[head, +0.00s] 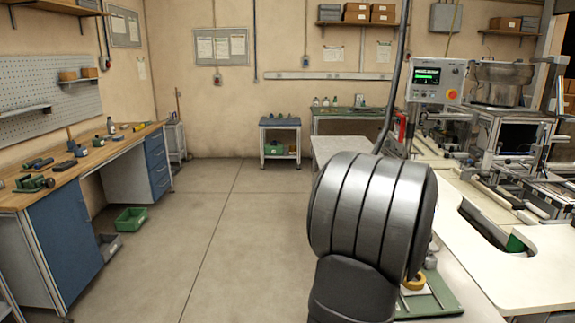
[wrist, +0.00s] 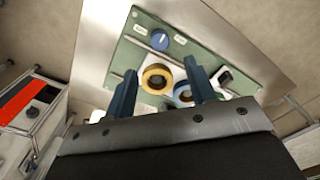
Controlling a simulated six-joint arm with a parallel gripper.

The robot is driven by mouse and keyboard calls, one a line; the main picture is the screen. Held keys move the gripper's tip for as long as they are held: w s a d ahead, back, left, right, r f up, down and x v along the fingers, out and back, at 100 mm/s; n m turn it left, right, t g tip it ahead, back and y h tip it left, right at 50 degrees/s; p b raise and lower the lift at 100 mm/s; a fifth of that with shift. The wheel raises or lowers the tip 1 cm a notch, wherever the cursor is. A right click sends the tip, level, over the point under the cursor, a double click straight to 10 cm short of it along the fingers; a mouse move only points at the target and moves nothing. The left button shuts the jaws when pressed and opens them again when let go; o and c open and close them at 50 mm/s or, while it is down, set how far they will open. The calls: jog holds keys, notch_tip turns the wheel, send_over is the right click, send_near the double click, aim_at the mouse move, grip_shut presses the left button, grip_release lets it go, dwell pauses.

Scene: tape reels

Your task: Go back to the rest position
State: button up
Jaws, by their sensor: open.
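My gripper (wrist: 160,68) is open, with its two dark blue fingers apart and nothing held between them. In the wrist view, a yellow tape reel (wrist: 146,74) shows beyond the fingers on a green plate (wrist: 128,55). A blue and white reel (wrist: 177,96) is beside it, partly hidden by the right finger. In the head view, the yellow reel (head: 414,283) and part of the green plate (head: 440,298) show at the lower right, behind my arm. My gripper is not visible in the head view.
A round blue piece (wrist: 159,39) sits on the plate's upper part. A control box with a screen (head: 436,80) and machinery stand at right. A wooden workbench (head: 95,155) with tools is at left. The floor (head: 220,220) between is mostly clear, with a green bin (head: 131,219) near the bench.

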notch_tip(320, 180, down, 10)
jog(key=shift+r, duration=0.1)
dwell(0.4)
notch_tip(320, 180, up, 17)
notch_tip(320, 180, down, 17)
jog(key=shift+f, duration=0.1)
jog(key=n, duration=0.8)
jog(key=shift+n, duration=0.4)
jog(key=n, duration=0.3)
jog(key=shift+n, duration=2.7)
